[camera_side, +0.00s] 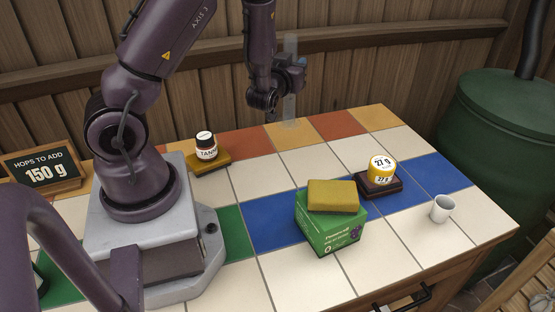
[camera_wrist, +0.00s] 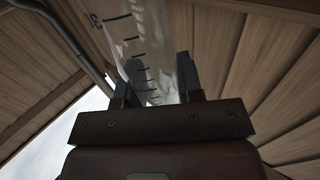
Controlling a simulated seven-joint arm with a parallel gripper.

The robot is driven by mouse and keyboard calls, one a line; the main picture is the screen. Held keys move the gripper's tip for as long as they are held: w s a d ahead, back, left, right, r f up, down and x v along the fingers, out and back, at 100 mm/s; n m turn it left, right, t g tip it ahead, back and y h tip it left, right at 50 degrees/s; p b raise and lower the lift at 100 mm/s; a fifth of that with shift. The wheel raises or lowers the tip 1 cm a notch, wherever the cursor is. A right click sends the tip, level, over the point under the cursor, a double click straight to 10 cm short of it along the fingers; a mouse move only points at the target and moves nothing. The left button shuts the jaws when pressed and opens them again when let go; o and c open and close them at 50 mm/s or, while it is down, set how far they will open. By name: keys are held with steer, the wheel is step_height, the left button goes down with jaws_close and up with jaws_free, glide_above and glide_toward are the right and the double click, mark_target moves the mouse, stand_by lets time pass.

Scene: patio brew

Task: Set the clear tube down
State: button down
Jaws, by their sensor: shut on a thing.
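The clear tube (camera_side: 290,107) is upright in the side view, over the orange tiles at the table's back edge. Its lower end is close to the tiles; I cannot tell whether it touches them. My gripper (camera_side: 291,76) is shut on the tube around its middle. In the wrist view the tube (camera_wrist: 135,35), with dark graduation marks, runs between the two fingers of my gripper (camera_wrist: 160,78). Its lower end is not visible there.
A green box (camera_side: 330,232) with a sponge (camera_side: 333,196) on top stands in front. A white cup (camera_side: 442,208) stands at right.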

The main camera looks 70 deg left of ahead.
steer(key=s+d+f+n+g+y, duration=0.1)
steer(key=s+d+n+g+y, duration=0.15)
steer(key=d+n+g, duration=0.35)
steer(key=s+d+f+n+g+y, duration=0.1)
steer(key=s+d+n+g+y, duration=0.2)
steer(key=g, duration=0.5)
step_height(320, 180, down, 8)
steer(key=s+n+h, duration=0.1)
steer(key=shift+s+r+g, duration=0.2)
steer(key=shift+r+g, duration=0.05)
steer(key=shift+g, duration=0.05)
steer(key=shift+f, duration=0.1)
steer(key=c, duration=0.8)
jaws_free()
steer(key=shift+o, duration=0.2)
